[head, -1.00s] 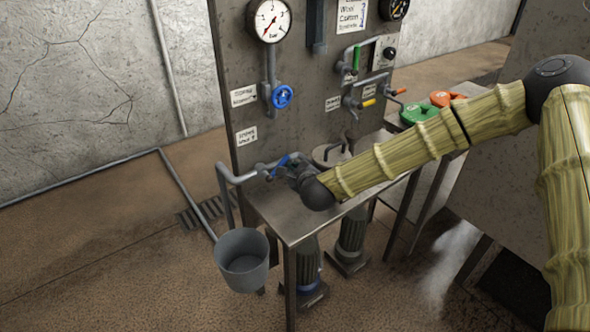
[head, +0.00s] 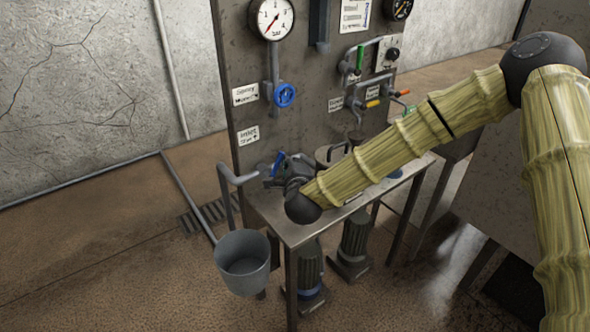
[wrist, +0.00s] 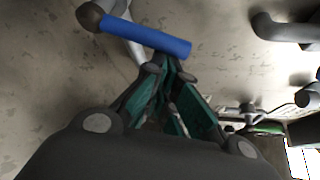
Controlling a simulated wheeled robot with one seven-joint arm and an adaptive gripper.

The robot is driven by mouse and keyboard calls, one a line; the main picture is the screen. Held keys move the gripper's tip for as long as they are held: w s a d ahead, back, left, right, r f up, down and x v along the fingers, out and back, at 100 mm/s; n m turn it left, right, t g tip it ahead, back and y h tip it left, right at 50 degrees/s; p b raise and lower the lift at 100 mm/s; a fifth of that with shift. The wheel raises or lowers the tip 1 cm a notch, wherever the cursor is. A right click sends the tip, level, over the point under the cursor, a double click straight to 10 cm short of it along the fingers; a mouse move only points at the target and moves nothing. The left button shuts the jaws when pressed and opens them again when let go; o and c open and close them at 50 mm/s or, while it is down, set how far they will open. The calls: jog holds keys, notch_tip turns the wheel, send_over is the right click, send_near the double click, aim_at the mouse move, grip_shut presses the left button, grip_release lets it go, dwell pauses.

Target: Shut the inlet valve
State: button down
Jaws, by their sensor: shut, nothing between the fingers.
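The inlet valve has a blue lever (head: 278,164) on the grey pipe at the panel's lower left, under a label reading "Inlet" (head: 249,135). The lever stands steeply in the head view. In the wrist view the blue lever (wrist: 148,37) runs slantwise from a dark round pivot at upper left, across the paler pipe. My gripper (wrist: 170,73) is shut and empty, with its tips just below the lever's middle and right part. I cannot tell whether they touch it. In the head view my gripper (head: 284,170) is right beside the lever, partly hidden by my wrist.
The pipe bends down towards a grey bucket (head: 243,262) at lower left. Above are a blue round handwheel (head: 285,95), a gauge (head: 271,18) and coloured small valves.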

jog(key=shift+s+a+r+n+t+b, duration=0.45)
jog(key=shift+a+n+t+b, duration=0.2)
jog(key=shift+n, duration=0.3)
jog(key=shift+s+a+r+n+t+b, duration=0.45)
jog(key=shift+n+t+b, duration=0.3)
jog(key=shift+n, duration=0.2)
jog(key=shift+a, duration=0.1)
send_near(282, 156)
jog(key=d, duration=0.4)
jog(key=shift+s+a+r+b, duration=0.1)
jog(key=shift+s+a+b, duration=0.05)
jog(key=shift+s+b, duration=0.35)
jog(key=s+b, duration=0.1)
jog(key=s, duration=0.8)
jog(key=shift+d, duration=0.45)
